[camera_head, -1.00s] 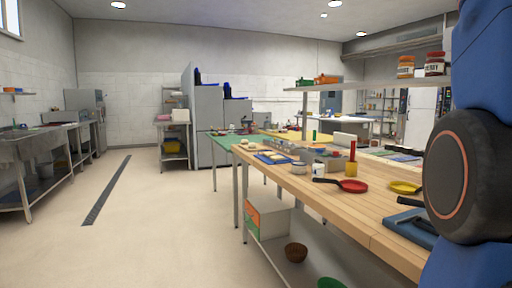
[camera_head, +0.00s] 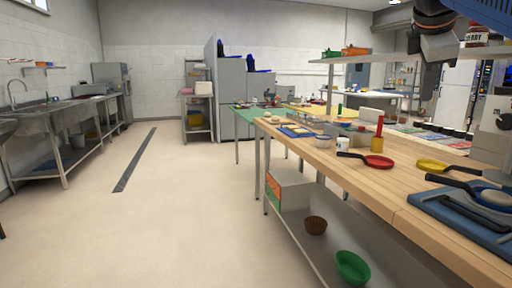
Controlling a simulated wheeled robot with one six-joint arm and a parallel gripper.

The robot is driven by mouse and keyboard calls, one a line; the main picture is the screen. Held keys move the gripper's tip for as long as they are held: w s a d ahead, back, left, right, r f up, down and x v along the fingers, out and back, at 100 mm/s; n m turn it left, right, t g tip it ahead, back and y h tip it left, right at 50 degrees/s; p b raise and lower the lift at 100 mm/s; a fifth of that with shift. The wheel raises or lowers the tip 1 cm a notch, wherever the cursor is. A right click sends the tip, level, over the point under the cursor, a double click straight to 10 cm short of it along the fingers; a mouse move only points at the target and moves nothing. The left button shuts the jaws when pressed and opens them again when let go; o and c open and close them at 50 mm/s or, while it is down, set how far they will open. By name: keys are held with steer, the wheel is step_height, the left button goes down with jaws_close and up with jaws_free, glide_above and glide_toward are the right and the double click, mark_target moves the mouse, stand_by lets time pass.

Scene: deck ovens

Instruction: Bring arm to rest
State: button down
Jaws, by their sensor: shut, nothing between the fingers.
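My gripper (camera_head: 428,82) hangs in the upper right of the head view, dark and grey, at the end of my arm. It points down and is shut, with nothing seen in it. It is in front of the overhead shelf in the picture and appears above the wooden worktable (camera_head: 335,160), clear of its top. The rest of the arm is out of frame.
On the table are a red pan (camera_head: 378,161), a yellow pan (camera_head: 432,165), a blue board (camera_head: 465,218) and a yellow cup (camera_head: 376,144). The lower shelf holds a green bowl (camera_head: 352,267) and a brown bowl (camera_head: 316,225). The floor at left is clear.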

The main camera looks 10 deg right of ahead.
steer(key=s+a+f+m+y, duration=0.2)
steer(key=a+f, duration=0.4)
steer(key=f, duration=0.9)
steer(key=s+a+f+m+y, duration=0.2)
steer(key=s+a+f+m, duration=0.2)
steer(key=f, duration=1.1)
steer(key=s+a+f+m+y, duration=0.2)
steer(key=a+f+m, duration=0.3)
steer(key=f, duration=0.9)
steer(key=s+a, duration=0.1)
steer(key=a, duration=0.2)
steer(key=shift+s+a+f+m+g, duration=0.3)
steer(key=shift+a+f+m, duration=0.1)
